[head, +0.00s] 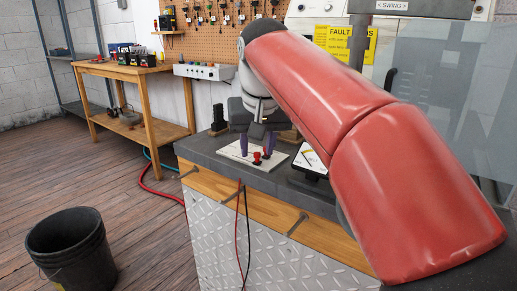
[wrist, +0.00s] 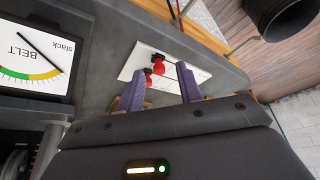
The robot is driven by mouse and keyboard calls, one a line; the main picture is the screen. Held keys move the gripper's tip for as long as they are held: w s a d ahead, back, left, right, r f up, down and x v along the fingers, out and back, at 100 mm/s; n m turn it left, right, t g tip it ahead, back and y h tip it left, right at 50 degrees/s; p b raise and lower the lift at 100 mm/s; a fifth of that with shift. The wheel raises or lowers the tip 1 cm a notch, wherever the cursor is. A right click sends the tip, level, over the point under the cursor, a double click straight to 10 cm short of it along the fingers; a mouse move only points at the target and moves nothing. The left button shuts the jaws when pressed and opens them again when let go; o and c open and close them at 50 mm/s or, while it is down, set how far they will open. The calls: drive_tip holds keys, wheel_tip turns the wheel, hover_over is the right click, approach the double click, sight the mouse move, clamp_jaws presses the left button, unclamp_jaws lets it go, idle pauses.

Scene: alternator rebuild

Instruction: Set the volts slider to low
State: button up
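A flat white panel (head: 233,152) lies on the dark bench top, and it also shows in the wrist view (wrist: 143,59). It carries small red knobs; the clearest one (wrist: 158,67) stands between my fingers in the wrist view, and red (head: 257,157) also shows there in the head view. A second red spot (wrist: 148,105) shows lower, partly hidden by my left-hand finger. The panel's lettering is too small to read, so I cannot tell which knob is volts. My gripper (wrist: 161,70) has two purple fingers, apart and empty, just over the panel. Contact with a knob cannot be told.
A belt gauge (wrist: 33,50) sits on the bench beside the panel; it shows in the head view (head: 312,160) too. Red and black cables hang down the bench front. A black bucket (head: 70,245) stands on the floor. A wooden table (head: 135,72) is behind.

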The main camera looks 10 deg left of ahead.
drive_tip(key=shift+w+f, duration=0.1)
drive_tip(key=shift+f, duration=0.1)
drive_tip(key=shift+c, duration=0.2)
clamp_jaws()
